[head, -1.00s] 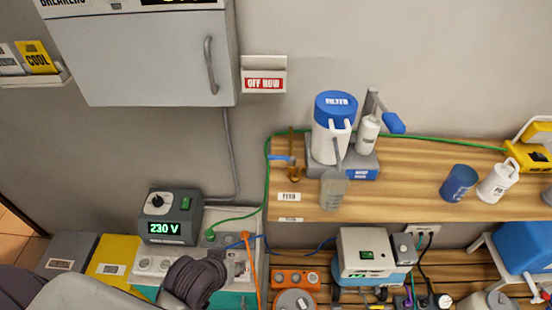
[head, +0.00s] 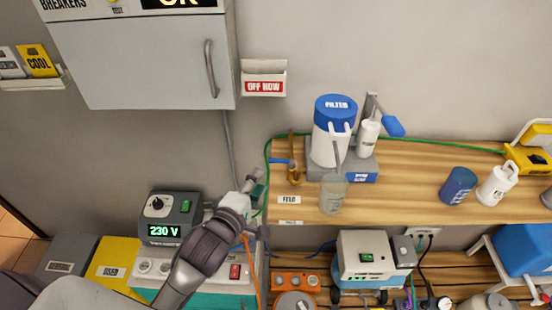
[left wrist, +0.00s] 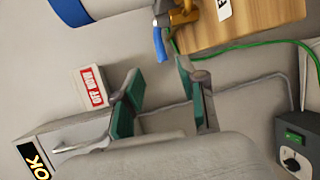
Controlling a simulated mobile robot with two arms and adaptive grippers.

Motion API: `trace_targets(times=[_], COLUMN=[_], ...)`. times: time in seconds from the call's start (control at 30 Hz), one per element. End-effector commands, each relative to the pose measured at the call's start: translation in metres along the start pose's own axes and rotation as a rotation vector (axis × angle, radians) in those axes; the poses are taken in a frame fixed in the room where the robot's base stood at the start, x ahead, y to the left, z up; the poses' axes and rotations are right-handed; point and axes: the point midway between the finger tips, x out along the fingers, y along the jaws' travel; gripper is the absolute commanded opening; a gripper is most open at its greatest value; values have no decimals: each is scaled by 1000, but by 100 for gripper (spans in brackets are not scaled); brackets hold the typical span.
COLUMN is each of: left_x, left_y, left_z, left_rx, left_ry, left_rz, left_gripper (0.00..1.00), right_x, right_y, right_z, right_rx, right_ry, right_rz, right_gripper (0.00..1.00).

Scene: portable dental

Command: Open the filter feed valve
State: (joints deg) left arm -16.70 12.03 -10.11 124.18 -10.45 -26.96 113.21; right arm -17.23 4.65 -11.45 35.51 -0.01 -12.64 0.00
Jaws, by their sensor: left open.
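The filter feed valve (head: 293,174) is a brass fitting with a blue lever (head: 279,161) at the left end of the wooden shelf, above the "FEED" label (head: 289,200). The lever points left in the head view. My left gripper (head: 256,186) is open and empty, to the left of and a little below the valve, apart from it. In the left wrist view, the blue lever (left wrist: 160,46) and part of the brass body (left wrist: 186,14) show at the top, beyond the green-padded fingers (left wrist: 164,92). My right gripper is not in view.
The filter unit (head: 332,140) with its blue lid stands right of the valve, with a cloudy beaker (head: 333,193) in front. A green hose runs along the shelf's left edge. An "OFF NOW" holder (head: 264,78) and a grey cabinet (head: 150,60) are on the wall above.

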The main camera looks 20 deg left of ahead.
Motion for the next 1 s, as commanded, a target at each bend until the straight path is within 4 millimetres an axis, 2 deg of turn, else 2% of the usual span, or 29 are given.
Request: trace_targets(times=[0.1,0.3,0.5,0.7,0.93,1.0], left_x=[28,69,97,107,107,107], left_y=[3,2,0,0,-1,-1], left_z=[0,0,0,0,0,0], left_rx=[3,4,3,1,1,1], left_ry=[0,1,0,1,1,1], left_rz=[2,0,-2,-2,-2,-2], left_gripper=[41,41,41,41,41,31], right_x=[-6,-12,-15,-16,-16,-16], right_y=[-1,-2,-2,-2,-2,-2], right_z=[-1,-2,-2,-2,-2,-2], right_rx=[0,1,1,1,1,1], right_ry=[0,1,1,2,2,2], right_rz=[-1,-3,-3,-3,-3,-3], right_gripper=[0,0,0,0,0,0])
